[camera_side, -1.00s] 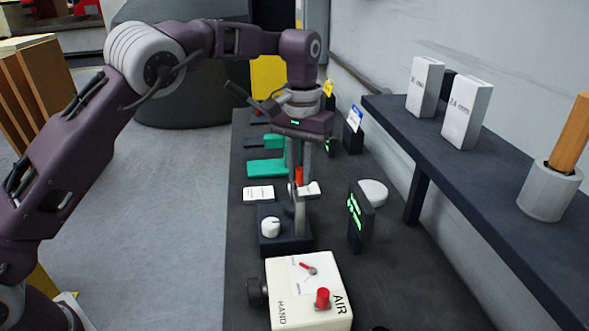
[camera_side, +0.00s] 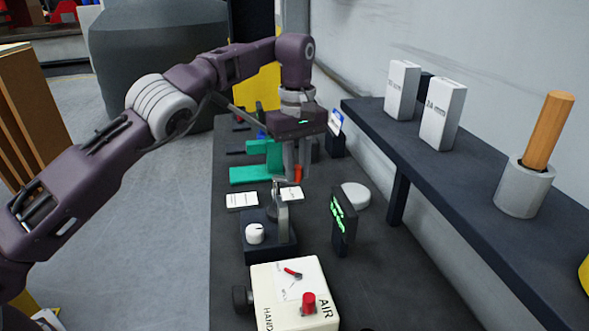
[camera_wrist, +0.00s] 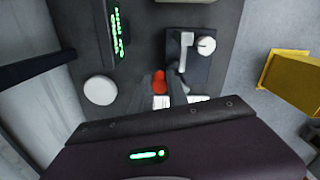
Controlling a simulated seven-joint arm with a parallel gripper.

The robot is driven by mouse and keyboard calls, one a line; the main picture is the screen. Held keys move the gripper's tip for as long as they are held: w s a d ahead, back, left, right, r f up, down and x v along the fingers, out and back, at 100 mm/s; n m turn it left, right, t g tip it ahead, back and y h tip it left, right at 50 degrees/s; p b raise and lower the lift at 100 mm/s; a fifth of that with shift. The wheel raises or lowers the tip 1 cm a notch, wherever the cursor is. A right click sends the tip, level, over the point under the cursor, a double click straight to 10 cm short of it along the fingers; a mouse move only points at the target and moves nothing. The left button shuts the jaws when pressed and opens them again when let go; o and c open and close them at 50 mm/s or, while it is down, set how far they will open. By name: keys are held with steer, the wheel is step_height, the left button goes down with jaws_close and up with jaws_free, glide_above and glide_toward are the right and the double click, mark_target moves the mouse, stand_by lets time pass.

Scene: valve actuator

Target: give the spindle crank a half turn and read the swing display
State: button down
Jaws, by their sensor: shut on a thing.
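My gripper (camera_side: 298,165) points down over the bench, its fingers around a small red-orange piece (camera_side: 298,174), which also shows between the fingers in the wrist view (camera_wrist: 159,82). It looks like the crank's grip, but the fingers hide how it joins. The dark spindle base (camera_side: 268,240) has a white knob (camera_side: 255,233) and a grey upright metal part (camera_side: 283,217); the base also shows in the wrist view (camera_wrist: 199,68). The swing display (camera_side: 343,222) is a dark upright panel with green characters, too small to read here; its edge shows in the wrist view (camera_wrist: 115,35).
A cream box (camera_side: 275,312) marked HAND and AIR, with a red pointer and red knob, stands in front. A white round disc (camera_side: 356,195) lies behind the display. Green blocks (camera_side: 250,174) stand farther back. A dark shelf (camera_side: 440,175) runs along the right.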

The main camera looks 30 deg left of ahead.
steer(key=shift+w+a+n, duration=0.1)
steer(key=shift+w+n, duration=0.2)
steer(key=shift+n, duration=0.4)
steer(key=c, duration=1.3)
jaws_free()
